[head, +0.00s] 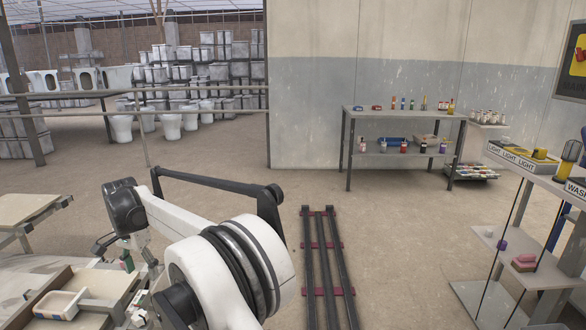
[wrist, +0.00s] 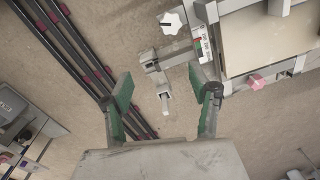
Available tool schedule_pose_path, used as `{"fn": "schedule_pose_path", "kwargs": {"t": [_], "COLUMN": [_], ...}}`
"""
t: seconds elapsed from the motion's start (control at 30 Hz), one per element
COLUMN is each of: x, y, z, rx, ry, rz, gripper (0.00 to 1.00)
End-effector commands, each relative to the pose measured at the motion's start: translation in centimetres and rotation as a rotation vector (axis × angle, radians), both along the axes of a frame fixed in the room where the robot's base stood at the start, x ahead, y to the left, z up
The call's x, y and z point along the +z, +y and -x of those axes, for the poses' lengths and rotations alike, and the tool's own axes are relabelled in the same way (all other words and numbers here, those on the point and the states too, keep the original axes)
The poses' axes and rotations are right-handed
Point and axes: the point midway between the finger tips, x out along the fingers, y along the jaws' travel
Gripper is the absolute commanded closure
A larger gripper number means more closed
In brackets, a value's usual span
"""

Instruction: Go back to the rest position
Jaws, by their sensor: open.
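My gripper (wrist: 163,98) shows in the wrist view with its two green-padded fingers spread apart and nothing between them. Beyond and below the fingers is a grey metal bracket with a square end (wrist: 167,97), apart from them. A white star-shaped knob (wrist: 171,22) and a table edge with a label (wrist: 203,42) lie past the right finger. In the head view my arm fills the lower middle, reaching to the left.
Dark floor rails (head: 328,265) run away from me, clear of objects. A shelf table (head: 400,113) with bottles stands at the back wall. A labelled rack (head: 535,172) stands at right. At lower left is a bench with a white tray (head: 60,305). Open floor lies between.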

Motion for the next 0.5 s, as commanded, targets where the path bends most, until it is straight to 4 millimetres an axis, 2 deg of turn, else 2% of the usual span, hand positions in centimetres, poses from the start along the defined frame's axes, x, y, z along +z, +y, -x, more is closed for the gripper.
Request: {"fn": "schedule_pose_path", "kwargs": {"t": [0.03, 0.1, 0.3, 0.5], "x": [2.1, 4.4, 10.4, 15.8], "y": [-1.8, -4.1, -11.0, -18.1], "z": [-0.8, -1.7, -3.5, -4.0], "rx": [-0.002, 0.004, 0.02, 0.036], "ry": [-0.008, -0.022, -0.066, -0.114], "rz": [-0.008, -0.019, -0.048, -0.072], "gripper": [0.44, 0.44, 0.44, 0.44]}}
